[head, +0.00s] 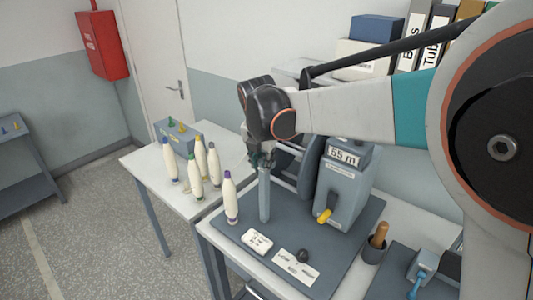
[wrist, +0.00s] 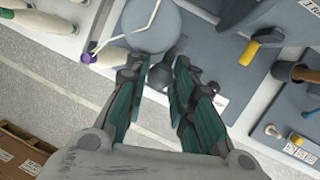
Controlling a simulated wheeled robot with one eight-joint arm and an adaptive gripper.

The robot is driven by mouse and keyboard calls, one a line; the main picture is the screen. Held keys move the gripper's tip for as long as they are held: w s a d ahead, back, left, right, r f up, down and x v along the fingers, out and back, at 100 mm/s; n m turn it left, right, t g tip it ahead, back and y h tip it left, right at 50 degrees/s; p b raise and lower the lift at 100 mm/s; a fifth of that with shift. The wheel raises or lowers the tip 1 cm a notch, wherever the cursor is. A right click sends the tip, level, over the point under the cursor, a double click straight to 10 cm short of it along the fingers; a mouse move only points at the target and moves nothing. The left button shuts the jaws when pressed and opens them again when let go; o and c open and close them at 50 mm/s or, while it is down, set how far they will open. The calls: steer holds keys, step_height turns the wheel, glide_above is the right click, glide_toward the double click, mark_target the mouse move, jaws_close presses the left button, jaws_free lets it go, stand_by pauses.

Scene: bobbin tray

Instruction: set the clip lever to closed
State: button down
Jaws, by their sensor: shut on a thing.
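My gripper (head: 263,160) is at the top of an upright grey post (head: 264,200) on the blue-grey board. In the wrist view my gripper's fingers (wrist: 160,68) come together just beside a round grey part (wrist: 150,25) with a bent white thread across it. The gripper is shut on a small part there, which I take to be the clip lever. The fingers hide most of it, so its open or closed position cannot be told.
A grey machine (head: 342,195) reading "65 m" has a yellow handle (head: 324,216), right of the post. A purple-tipped bobbin (head: 230,198) stands left of it. A black knob (head: 303,256) and labels lie in front. More bobbins (head: 196,178) stand on the left table.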

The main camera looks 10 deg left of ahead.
steer(key=c, duration=1.3)
jaws_free()
steer(key=shift+c, duration=0.2)
steer(key=v, duration=0.7)
steer(key=shift+r, duration=0.2)
